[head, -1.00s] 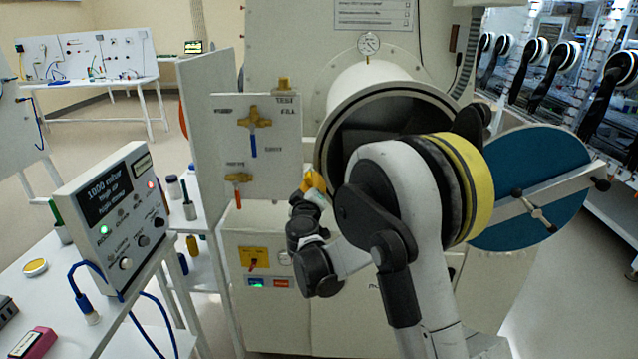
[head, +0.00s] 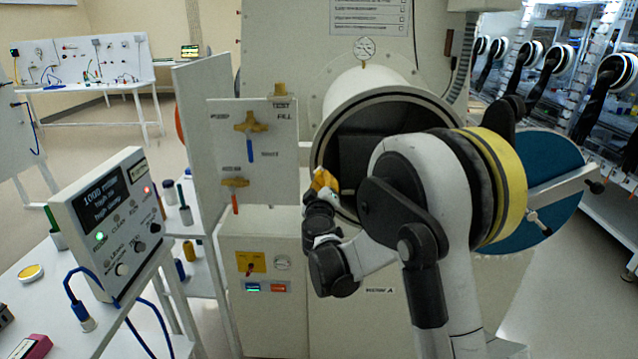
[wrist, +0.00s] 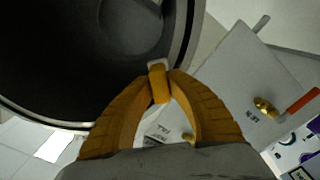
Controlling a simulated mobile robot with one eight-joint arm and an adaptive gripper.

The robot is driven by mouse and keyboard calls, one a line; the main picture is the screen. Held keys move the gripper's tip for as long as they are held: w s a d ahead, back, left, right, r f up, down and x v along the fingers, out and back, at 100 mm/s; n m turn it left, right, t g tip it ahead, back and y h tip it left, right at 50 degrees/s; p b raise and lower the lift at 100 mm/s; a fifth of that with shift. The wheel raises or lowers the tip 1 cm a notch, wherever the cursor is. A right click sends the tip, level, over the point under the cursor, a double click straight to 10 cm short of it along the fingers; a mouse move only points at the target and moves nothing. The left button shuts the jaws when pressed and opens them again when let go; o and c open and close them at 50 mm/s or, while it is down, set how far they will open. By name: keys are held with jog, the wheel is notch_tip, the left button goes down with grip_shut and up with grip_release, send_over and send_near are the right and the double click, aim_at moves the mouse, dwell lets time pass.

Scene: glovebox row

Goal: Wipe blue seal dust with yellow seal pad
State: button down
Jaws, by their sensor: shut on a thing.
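My gripper (wrist: 161,82) has orange fingers closed on a small yellow pad (wrist: 159,90) with a pale top edge. In the wrist view the pad is at the dark rim of the round chamber opening (wrist: 184,40); I cannot tell whether it touches. In the head view my gripper (head: 322,182) is at the lower left of the opening's rim (head: 322,130), and the pad is too small to make out. I cannot make out any blue dust on the rim; my arm hides its lower right part.
A valve panel (head: 275,150) stands just left of the opening. The opening's blue round door (head: 550,190) hangs open at the right, partly behind my arm. A bench with a pressure display box (head: 105,225) and a round yellow-topped item (head: 31,273) is at the left.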

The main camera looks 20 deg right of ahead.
jog(key=shift+w+r, duration=0.1)
jog(key=shift+r, duration=0.25)
jog(key=w+a+r, duration=0.1)
jog(key=a, duration=0.3)
jog(key=shift+s+d, duration=0.3)
jog(key=shift+d, duration=0.75)
jog(key=shift+s+d, duration=0.25)
jog(key=shift+d, duration=0.75)
jog(key=shift+s+a, duration=0.1)
jog(key=shift+s, duration=0.35)
jog(key=shift+b+v, duration=0.4)
jog(key=shift+v, duration=2.1)
jog(key=shift+a, duration=0.1)
